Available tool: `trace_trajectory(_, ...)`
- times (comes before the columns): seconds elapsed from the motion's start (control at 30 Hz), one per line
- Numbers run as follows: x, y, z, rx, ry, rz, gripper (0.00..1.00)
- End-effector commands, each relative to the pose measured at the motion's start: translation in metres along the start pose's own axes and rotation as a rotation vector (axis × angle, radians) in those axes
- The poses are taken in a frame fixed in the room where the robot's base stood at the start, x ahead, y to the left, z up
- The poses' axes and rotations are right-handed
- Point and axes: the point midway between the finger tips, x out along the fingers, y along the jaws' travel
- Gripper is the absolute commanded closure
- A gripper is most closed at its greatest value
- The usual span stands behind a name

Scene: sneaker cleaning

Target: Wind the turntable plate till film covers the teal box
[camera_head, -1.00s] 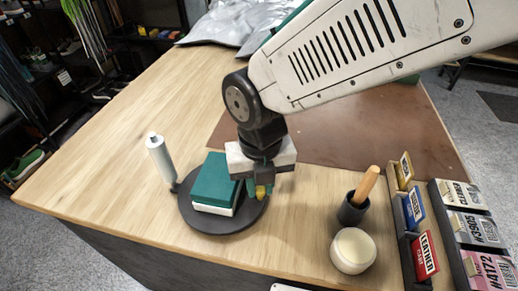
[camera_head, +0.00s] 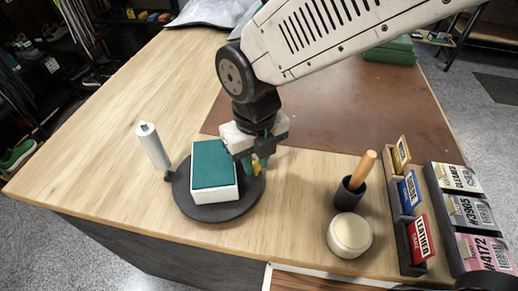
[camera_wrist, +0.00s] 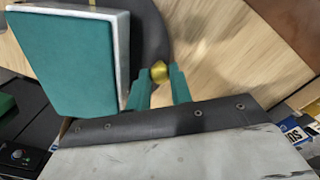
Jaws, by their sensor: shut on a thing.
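The turntable plate (camera_head: 215,212) is a dark round disc near the table's left front. The teal box (camera_head: 214,164) sits on it, with a teal top and white sides; its top also fills the upper left of the wrist view (camera_wrist: 68,55). A white upright roll (camera_head: 153,148), likely the film, stands at the plate's left edge. I cannot make out film on the teal top. My gripper (camera_head: 257,167) is at the plate's right rim, shut on a small yellow knob (camera_wrist: 159,71). The wrist view shows the knob between the teal fingertips.
A wooden-handled brush in a dark cup (camera_head: 352,192) and a round cream jar (camera_head: 349,235) stand to the right. Racks of labelled boxes (camera_head: 416,237) line the right edge. A brown mat (camera_head: 340,115) covers the back right. Bare wood lies left of the plate.

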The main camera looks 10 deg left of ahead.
Motion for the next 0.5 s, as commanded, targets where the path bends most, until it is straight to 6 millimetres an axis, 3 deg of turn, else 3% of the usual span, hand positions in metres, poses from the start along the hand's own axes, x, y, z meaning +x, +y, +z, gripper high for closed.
trace_trajectory(0.37,-0.0004,0.0001,-0.0002,-0.004,0.000,0.000,1.00)
trace_trajectory(0.4,-0.0004,0.0001,-0.0002,-0.004,0.001,0.000,0.76)
trace_trajectory(0.47,-0.0004,0.0000,-0.0003,-0.003,0.001,0.000,0.59)
trace_trajectory(0.5,-0.0003,-0.0001,-0.0003,-0.003,0.001,0.000,0.57)
